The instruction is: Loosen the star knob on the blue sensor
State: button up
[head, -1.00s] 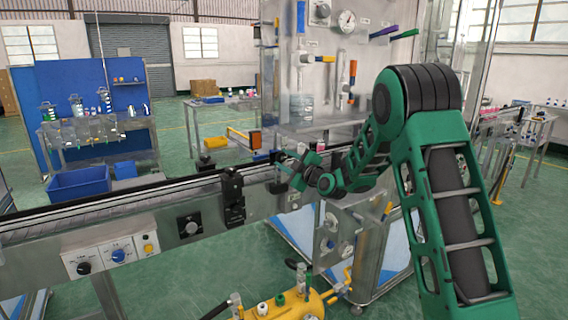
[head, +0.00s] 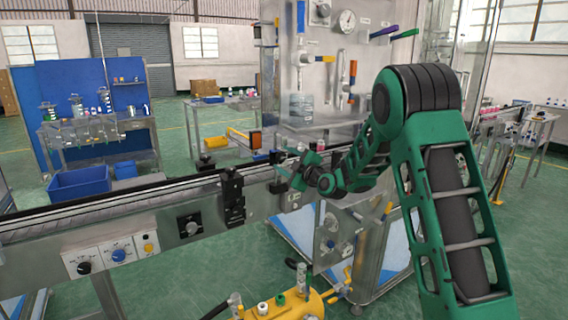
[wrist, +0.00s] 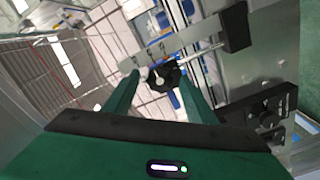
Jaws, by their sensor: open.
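In the wrist view, a dark star knob (wrist: 163,76) with a pale centre sits on a metal rod beside a grey rail. My gripper (wrist: 158,79) is open, with one green finger on each side of the knob. I cannot tell whether either finger touches it. Small blue patches show behind the knob, but I cannot make out which one is the blue sensor. In the head view, my gripper (head: 297,172) is at the conveyor's right end, by the machine. The knob is too small or hidden to make out there.
The conveyor (head: 120,205) runs left from my gripper, with a black bracket (head: 232,196) on its near side. The machine cabinet (head: 338,235) stands below my forearm. A yellow tank (head: 285,308) with fittings is low in front. A black block (wrist: 235,28) is at the rail's end.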

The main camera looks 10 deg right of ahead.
jog(key=shift+s, duration=0.1)
jog(key=v, duration=1)
jog(key=shift+s, duration=0.2)
jog(key=shift+d, duration=0.1)
jog(key=s+d+f+m+g+h, duration=0.1)
jog(key=s+d+f+m+g, duration=0.2)
jog(key=s, duration=0.5)
jog(key=s+d+f+m+g+h, duration=0.2)
jog(key=s+d+m+g, duration=0.15)
jog(key=s, duration=0.45)
jog(key=s+d+f+m+g+h, duration=0.1)
jog(key=s+d+f+m+g, duration=0.25)
jog(key=s, duration=0.45)
jog(key=s+d+m+g+h, duration=0.1)
jog(key=s+d+m+g, duration=0.2)
jog(key=s, duration=2.5)
jog(key=m+g, duration=0.4)
jog(key=m, duration=0.4)
jog(key=shift+d+f, duration=0.15)
jog(key=shift+d, duration=0.05)
